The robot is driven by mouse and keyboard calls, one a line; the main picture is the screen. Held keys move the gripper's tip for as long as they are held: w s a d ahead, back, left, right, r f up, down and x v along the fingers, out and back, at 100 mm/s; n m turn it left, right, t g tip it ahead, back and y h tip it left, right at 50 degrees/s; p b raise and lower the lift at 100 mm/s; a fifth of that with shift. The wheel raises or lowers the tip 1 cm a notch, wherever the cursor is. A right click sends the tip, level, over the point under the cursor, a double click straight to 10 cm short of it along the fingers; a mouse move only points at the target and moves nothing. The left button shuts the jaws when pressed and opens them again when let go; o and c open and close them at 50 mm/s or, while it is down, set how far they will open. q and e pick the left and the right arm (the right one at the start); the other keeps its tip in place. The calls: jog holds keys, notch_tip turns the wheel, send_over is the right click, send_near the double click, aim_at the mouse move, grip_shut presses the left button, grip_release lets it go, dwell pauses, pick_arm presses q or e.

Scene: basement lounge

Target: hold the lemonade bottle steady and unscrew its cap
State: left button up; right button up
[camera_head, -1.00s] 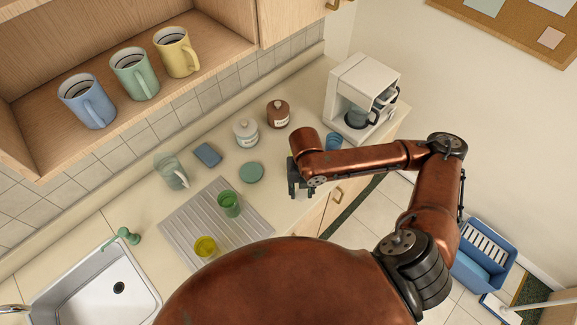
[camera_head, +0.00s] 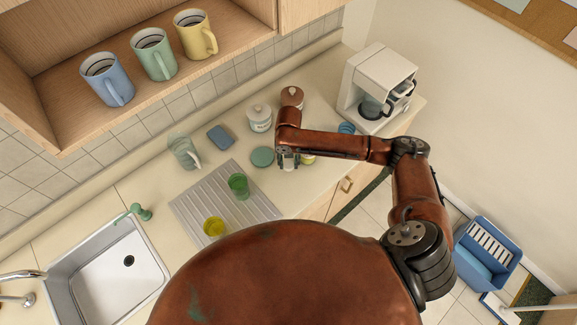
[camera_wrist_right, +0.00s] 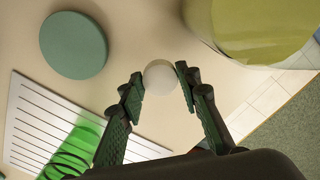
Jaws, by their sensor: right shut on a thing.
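My right gripper (camera_head: 288,165) is over the counter, left of a yellow-green thing (camera_head: 308,159) that looks like the lemonade bottle and is mostly hidden under my arm. In the right wrist view, my right gripper (camera_wrist_right: 158,88) is shut on a small round white cap (camera_wrist_right: 160,77). The yellow-green bottle (camera_wrist_right: 262,28) fills the upper right corner there, cut off by the frame and apart from the cap. The bottle's mouth is not in view. My left gripper is not in view.
A green disc (camera_head: 262,157) lies left of my right gripper. The drying rack (camera_head: 190,207) holds a green cup (camera_head: 238,186) and a yellow cup (camera_head: 214,227). Canisters (camera_head: 260,118) stand behind, and a coffee maker (camera_head: 378,85) stands right. The counter's front edge is close.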

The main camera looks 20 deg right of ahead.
aim_at(289, 164)
notch_tip(289, 164, down, 2)
jog(key=shift+f+p, duration=0.2)
jog(key=shift+p, duration=0.15)
jog(key=shift+f, duration=0.35)
jog(key=shift+f, duration=0.2)
jog(key=o, duration=1.3)
